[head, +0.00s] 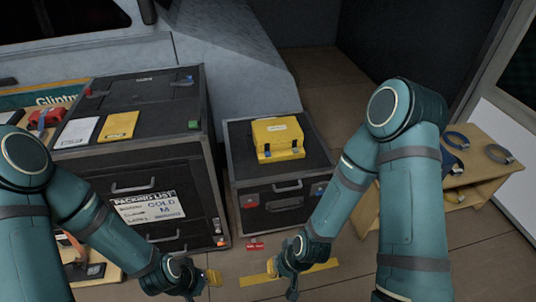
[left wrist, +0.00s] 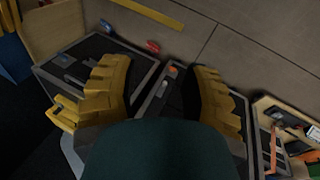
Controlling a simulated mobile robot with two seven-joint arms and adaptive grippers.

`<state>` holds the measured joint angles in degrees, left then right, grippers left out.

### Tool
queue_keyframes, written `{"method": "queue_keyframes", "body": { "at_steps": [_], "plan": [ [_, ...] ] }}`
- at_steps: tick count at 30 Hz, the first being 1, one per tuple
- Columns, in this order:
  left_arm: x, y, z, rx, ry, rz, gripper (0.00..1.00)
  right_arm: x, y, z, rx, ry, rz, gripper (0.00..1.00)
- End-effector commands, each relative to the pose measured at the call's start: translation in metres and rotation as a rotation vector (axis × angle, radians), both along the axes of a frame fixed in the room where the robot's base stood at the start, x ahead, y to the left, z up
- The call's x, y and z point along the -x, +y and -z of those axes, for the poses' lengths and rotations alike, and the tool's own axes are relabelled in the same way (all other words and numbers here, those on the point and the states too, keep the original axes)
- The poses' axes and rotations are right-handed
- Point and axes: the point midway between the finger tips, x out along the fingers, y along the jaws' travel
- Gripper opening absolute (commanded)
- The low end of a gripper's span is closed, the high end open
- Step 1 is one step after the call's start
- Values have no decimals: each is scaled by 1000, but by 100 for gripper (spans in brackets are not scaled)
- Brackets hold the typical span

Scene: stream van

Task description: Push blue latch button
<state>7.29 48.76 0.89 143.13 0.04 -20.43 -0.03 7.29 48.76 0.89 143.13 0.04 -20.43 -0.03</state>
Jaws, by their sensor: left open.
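A small black case (head: 240,160) stands on the floor at centre, with a blue latch (head: 318,188) on the right of its front and a red latch (head: 250,201) on the left. In the left wrist view the blue latch (left wrist: 64,60) is at the upper left. The large black case also has a small blue piece (head: 188,79) on its lid; I cannot tell which blue part is the button. My left gripper (head: 212,278) is low before the large case, open and empty (left wrist: 162,95). My right gripper (head: 274,267) is before the small case, its jaw opening unclear.
A yellow box (head: 278,134) sits on the small case. The large case (head: 160,95) at left bears a green piece (head: 194,125), paper and a yellow pad. A wooden shelf (head: 480,165) stands at right. A red tag (head: 256,246) lies on the floor.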

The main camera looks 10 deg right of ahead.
Motion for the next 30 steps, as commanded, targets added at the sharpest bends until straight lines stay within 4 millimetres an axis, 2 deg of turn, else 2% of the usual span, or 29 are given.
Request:
{"method": "queue_keyframes", "body": {
  "at_steps": [12,16,30],
  "plan": [
    [0,0,0,0,0,0,46,0,0,0,0,0,0,0],
    [0,0,0,0,0,0,0,0,0,0,0,0,0,0],
    [0,0,0,0,0,0,0,0,0,0,0,0,0,0]
  ]
}}
